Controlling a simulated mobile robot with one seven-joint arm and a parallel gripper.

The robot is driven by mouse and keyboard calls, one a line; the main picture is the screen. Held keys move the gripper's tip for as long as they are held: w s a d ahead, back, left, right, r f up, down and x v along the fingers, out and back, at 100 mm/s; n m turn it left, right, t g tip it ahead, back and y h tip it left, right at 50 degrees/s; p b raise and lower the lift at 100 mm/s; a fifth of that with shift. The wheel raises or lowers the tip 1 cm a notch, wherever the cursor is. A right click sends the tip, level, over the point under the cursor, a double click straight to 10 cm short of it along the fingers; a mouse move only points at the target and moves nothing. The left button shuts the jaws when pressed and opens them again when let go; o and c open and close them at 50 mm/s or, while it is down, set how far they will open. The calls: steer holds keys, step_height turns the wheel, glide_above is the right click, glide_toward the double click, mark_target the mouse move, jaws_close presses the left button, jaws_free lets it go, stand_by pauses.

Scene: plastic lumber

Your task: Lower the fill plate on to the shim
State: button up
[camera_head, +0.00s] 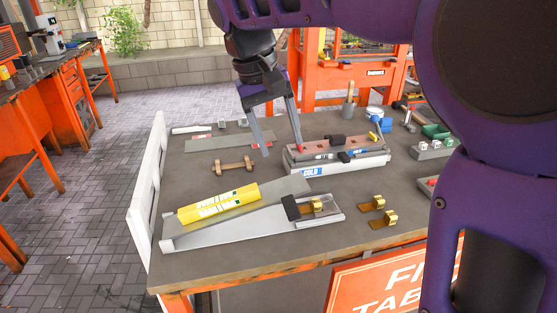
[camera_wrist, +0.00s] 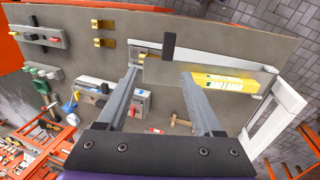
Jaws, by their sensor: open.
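The grey plate with a yellow label, which I take as the fill plate (camera_head: 282,189), lies over a long pale grey base (camera_head: 245,222) near the table's front. In the wrist view the plate (camera_wrist: 163,71) shows with its label (camera_wrist: 222,83) on the right. Whether its label end is raised, I cannot tell. I cannot make out the shim. A black block (camera_head: 291,207) with a brass clip stands at the base's right end. My gripper (camera_head: 283,150) is open and empty, above the table behind the plate; in the wrist view its fingertips (camera_wrist: 160,72) appear either side of the plate's grey part.
A grey fixture marked "COLD" (camera_head: 310,171) stands close to the right of my gripper. Two brass clips (camera_head: 378,212) lie at the front right. A white rail (camera_head: 147,190) edges the table's left.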

steer(key=a, duration=0.1)
steer(key=b, duration=0.4)
glide_toward(291, 207)
steer(key=x, duration=0.8)
steer(key=shift+d+f, duration=0.1)
steer(key=shift+f, duration=0.2)
jaws_close()
stand_by(0.8)
